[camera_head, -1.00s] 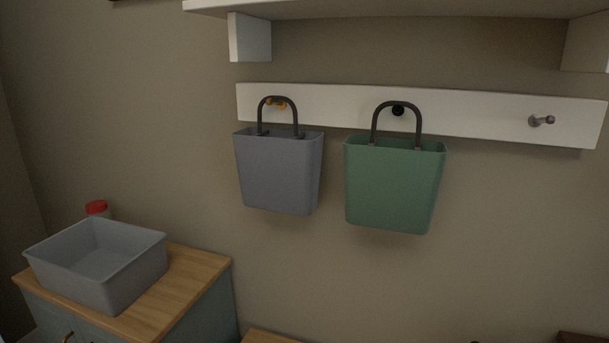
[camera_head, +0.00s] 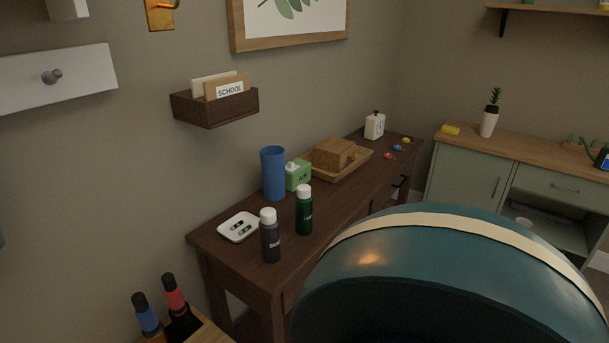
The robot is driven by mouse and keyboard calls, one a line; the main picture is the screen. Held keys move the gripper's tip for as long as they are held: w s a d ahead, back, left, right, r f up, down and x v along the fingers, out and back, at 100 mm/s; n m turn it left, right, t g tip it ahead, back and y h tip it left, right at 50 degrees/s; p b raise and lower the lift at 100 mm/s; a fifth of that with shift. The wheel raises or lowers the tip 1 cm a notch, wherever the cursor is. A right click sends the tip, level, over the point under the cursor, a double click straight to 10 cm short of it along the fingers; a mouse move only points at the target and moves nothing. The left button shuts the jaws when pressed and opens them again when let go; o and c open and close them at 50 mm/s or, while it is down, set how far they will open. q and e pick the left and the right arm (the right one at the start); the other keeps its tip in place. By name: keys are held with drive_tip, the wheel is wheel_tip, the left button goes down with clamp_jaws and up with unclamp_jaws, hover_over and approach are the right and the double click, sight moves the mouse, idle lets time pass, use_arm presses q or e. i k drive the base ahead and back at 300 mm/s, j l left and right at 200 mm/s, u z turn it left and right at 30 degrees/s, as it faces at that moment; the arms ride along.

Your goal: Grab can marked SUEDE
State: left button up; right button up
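A dark grey can with a white cap (camera_head: 270,238) stands upright near the front left part of a dark wooden table. Its white lettering is small and partly turned; it seems to start with "SU". A green can with a white cap (camera_head: 304,211) stands just right of it, apart from it, with lettering too small to read. Neither of my grippers is in view.
The dark table (camera_head: 216,251) also holds a white dish (camera_head: 229,237), a blue cylinder (camera_head: 273,172), a green box (camera_head: 298,179) and a wooden tray (camera_head: 364,156). A large teal rounded form with a cream band (camera_head: 450,270) blocks the lower right foreground.

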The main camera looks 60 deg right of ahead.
sight(268, 223)
drive_tip(key=z, duration=1.75)
